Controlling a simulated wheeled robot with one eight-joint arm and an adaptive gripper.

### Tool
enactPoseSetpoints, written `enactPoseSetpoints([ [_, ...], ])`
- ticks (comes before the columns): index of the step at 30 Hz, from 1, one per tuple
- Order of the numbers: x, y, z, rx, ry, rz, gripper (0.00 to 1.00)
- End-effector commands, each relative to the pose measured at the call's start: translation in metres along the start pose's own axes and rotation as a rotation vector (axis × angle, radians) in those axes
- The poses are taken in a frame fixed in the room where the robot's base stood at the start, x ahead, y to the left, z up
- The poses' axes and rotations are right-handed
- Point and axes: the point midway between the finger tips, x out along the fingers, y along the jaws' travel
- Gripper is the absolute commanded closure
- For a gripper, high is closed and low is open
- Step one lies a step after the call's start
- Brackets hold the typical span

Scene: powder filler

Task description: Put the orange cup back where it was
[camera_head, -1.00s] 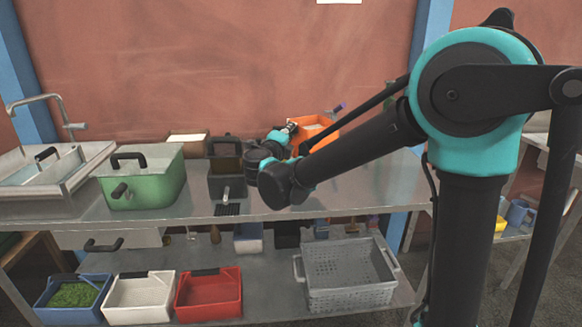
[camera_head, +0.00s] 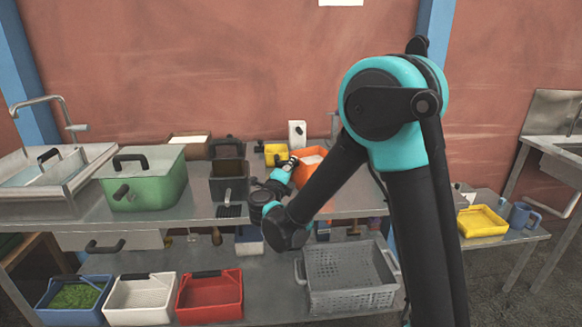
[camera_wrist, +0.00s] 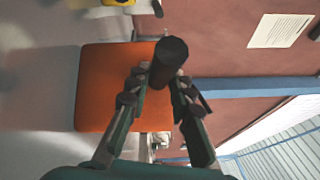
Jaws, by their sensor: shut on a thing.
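The orange cup (camera_head: 308,165) is a boxy orange container with pale contents, seen over the right part of the upper metal counter. In the wrist view its flat orange side (camera_wrist: 105,88) fills the middle left, with a dark handle (camera_wrist: 171,58) facing me. My gripper (camera_wrist: 160,80) is shut on this handle. In the head view my gripper (camera_head: 291,164) is at the left side of the cup, and my arm hides part of its right side. I cannot tell whether the cup's base touches the counter.
A yellow box (camera_head: 275,151) and a white device (camera_head: 297,133) stand behind the cup. A dark container (camera_head: 229,178) and a green box (camera_head: 143,178) stand to the left. A grey basket (camera_head: 349,272) is on the lower shelf. A yellow tray (camera_head: 482,221) is at the right.

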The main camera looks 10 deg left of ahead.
Motion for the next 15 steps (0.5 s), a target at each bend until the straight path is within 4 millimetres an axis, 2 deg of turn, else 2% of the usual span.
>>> enactPoseSetpoints([
  [6, 0.0, 0.0027, -0.0006, 0.0, 0.0, 0.0, 1.0],
  [7, -0.0001, 0.0024, -0.0006, 0.0, 0.0, 0.0, 0.75],
  [11, -0.0001, 0.0023, -0.0006, 0.0, 0.0, 0.0, 0.59],
  [15, 0.0, 0.0022, -0.0005, 0.0, 0.0, 0.0, 0.58],
])
